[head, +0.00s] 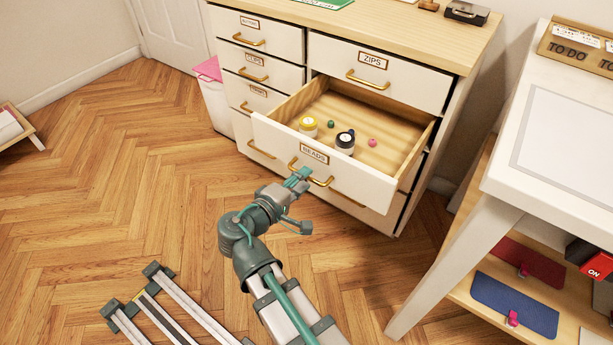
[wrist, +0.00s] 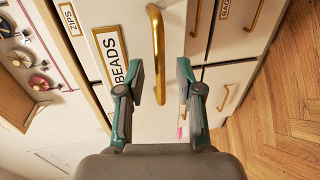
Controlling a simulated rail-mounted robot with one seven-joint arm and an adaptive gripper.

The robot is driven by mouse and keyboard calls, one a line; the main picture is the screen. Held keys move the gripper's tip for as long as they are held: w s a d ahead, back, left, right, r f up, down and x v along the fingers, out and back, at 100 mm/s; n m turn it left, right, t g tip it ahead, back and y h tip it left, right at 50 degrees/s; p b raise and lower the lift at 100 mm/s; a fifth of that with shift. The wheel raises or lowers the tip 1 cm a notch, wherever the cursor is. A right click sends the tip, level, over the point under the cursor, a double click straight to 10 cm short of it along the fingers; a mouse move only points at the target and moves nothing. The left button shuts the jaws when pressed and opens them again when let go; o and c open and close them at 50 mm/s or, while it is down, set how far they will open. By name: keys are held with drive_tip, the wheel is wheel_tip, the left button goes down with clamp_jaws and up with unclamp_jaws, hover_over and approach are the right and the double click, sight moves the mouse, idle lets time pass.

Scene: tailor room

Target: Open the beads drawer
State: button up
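The beads drawer (head: 330,165) is pulled well out of the white cabinet, with its inside showing in the head view. Its BEADS label (head: 314,153) sits above a brass handle (head: 322,182). In the wrist view the label (wrist: 111,57) is left of the handle (wrist: 158,50). My gripper (head: 300,177) is at the handle's left part in the head view. In the wrist view my gripper (wrist: 160,82) has its fingers apart, with one end of the handle showing in the gap between them.
A yellow-topped jar (head: 308,126), a black-topped jar (head: 345,142) and small green and pink beads lie in the drawer. The zips drawer (head: 376,75) above is shut. A white table (head: 555,150) stands at the right.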

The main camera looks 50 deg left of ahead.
drive_tip(key=v, duration=0.9)
drive_tip(key=shift+s, duration=0.3)
drive_tip(key=shift+r, duration=0.15)
